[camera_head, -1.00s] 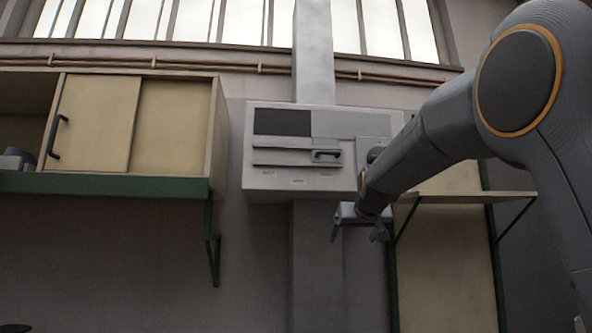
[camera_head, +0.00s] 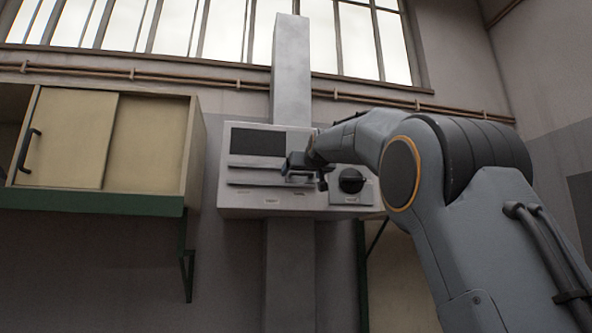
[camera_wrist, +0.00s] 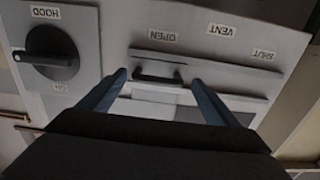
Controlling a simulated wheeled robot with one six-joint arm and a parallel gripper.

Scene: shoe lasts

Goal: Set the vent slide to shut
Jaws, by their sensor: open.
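The vent slide is a flat grey strip on the front of a pale wall box (camera_head: 232,203). Its dark bar handle (camera_wrist: 158,77) shows in the wrist view, where the printing is upside down. The handle sits by the OPEN label (camera_wrist: 162,36), at the left there; the SHUT label (camera_wrist: 264,54) is further right. My gripper (camera_wrist: 159,80) is open, its two blue fingers on either side of the handle in that view. Whether they touch it I cannot tell. In the head view my gripper (camera_head: 305,176) is in front of the slide and hides its handle.
A black round knob (camera_head: 351,180), labelled HOOD (camera_wrist: 45,12) in the wrist view, is close beside the slide. A grey duct (camera_head: 291,60) rises above the box. A cream wall cabinet (camera_head: 110,140) on a green shelf edge is at the left, with a gap between.

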